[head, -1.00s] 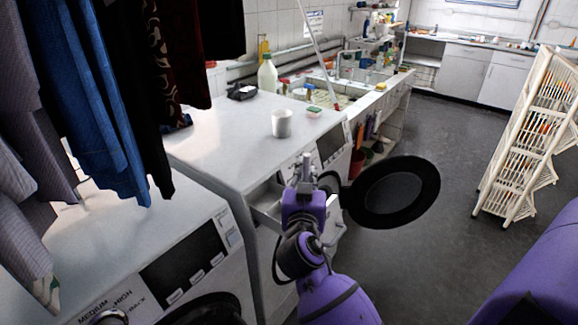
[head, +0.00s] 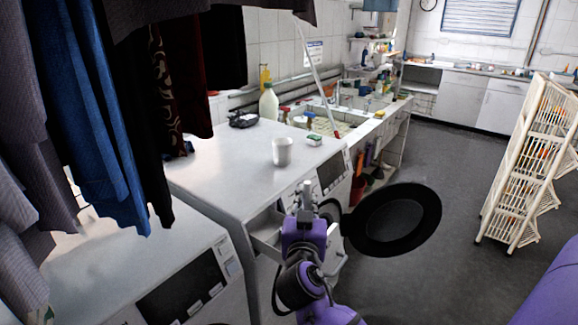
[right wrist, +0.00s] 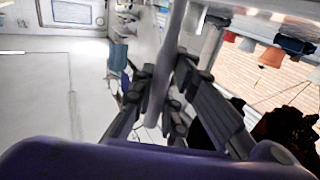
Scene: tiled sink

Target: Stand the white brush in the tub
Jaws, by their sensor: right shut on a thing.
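A small white tub (head: 282,152) stands upright on the white machine top, near its front edge, in the head view. My right gripper (head: 305,212) is in front of the machine, below and slightly right of the tub in the picture, apart from it. In the right wrist view the right gripper (right wrist: 163,90) is shut on a pale grey-white rod (right wrist: 176,35), which looks like the white brush's handle. In the head view only a short, upright piece of the brush (head: 306,190) shows above the fingers. Its bristles cannot be made out. My left gripper is not in view.
A sponge (head: 314,140), a dark object (head: 243,119) and a pale bottle (head: 268,103) stand behind the tub. An open round machine door (head: 393,219) juts out right of my gripper. Hanging clothes (head: 100,120) fill the left. A white rack (head: 525,165) stands right.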

